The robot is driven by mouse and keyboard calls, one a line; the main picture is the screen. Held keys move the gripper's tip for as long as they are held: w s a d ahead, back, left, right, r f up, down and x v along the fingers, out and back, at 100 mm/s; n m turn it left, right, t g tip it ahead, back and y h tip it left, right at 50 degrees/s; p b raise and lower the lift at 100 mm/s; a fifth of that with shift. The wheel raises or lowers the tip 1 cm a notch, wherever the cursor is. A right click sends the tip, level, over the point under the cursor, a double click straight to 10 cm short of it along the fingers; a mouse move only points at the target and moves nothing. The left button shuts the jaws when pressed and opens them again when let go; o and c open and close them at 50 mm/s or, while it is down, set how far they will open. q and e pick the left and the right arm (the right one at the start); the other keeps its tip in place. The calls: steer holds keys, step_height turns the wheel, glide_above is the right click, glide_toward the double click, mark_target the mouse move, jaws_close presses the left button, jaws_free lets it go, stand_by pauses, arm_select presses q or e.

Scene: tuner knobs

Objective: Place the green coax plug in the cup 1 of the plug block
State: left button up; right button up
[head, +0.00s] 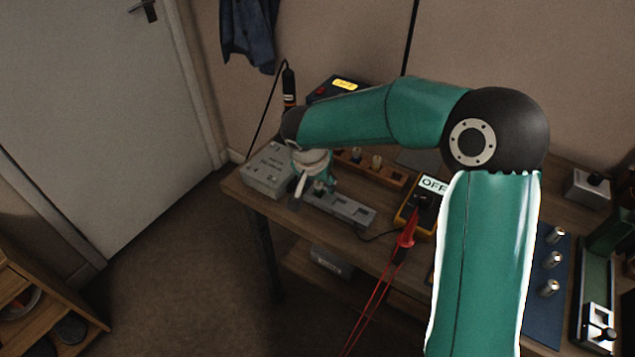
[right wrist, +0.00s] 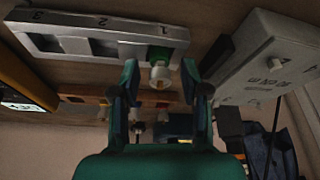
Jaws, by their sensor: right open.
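The grey plug block (head: 352,211) lies on the bench; in the right wrist view the block (right wrist: 75,45) shows the numbers 1, 2 and 3. The green coax plug (right wrist: 160,73), with a pale end and a green band, stands at cup 1, seemingly with its lower end in it; how deep it sits is hidden. My right gripper (right wrist: 160,82) is open, one finger on each side of the plug, with gaps showing. In the head view the right gripper (head: 314,188) is over the block's left part and partly hides it. My left gripper is not in view.
A grey box (head: 267,170) stands left of the block. A wooden rack (head: 388,175) with small plugs lies behind it. A yellow meter (head: 416,212) reading OFF, with red leads, is on the right. A blue panel with metal knobs (head: 553,259) lies farther right.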

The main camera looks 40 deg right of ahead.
steer(key=v, duration=1.2)
